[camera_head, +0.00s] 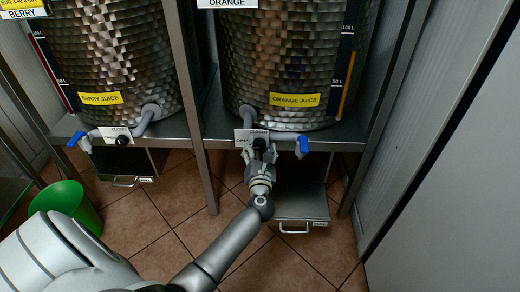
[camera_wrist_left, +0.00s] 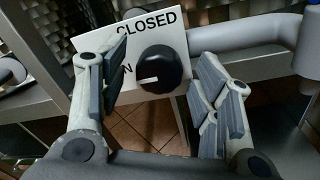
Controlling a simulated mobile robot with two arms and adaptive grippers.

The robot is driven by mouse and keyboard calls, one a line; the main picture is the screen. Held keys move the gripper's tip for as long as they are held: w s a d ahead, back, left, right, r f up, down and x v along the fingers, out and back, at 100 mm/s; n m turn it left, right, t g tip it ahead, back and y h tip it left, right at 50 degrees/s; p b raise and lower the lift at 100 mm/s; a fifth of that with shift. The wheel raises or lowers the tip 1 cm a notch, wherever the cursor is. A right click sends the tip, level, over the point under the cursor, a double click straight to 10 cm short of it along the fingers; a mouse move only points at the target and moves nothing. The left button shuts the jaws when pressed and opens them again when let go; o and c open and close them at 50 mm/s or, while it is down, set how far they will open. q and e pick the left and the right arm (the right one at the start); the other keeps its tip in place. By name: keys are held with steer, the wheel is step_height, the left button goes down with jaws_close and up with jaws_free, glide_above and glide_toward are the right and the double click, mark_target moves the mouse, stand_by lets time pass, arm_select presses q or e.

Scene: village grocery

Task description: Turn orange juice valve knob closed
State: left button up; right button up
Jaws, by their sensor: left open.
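The orange juice valve knob (camera_head: 259,145) is black and round, on a white plate (camera_head: 243,136) below the orange juice tank (camera_head: 296,70). In the left wrist view the knob (camera_wrist_left: 168,66) shows near the middle, with a white mark pointing left toward a partly hidden word ending in N. "CLOSED" is printed above the knob. My left gripper (camera_head: 262,156) is open in front of the knob, with one finger to each side of it in the wrist view; I see gaps between the fingers and the knob. My right gripper is not in view.
The berry juice tank (camera_head: 115,60) stands to the left with its own black knob (camera_head: 122,141). A blue tap handle (camera_head: 302,147) is close to the right of my left gripper. A metal post (camera_head: 193,100) stands between the tanks. A green bucket (camera_head: 65,203) is on the floor at left.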

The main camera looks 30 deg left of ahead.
arm_select(q)
steer(key=shift+w+a, duration=0.2)
steer(key=shift+w, duration=0.1)
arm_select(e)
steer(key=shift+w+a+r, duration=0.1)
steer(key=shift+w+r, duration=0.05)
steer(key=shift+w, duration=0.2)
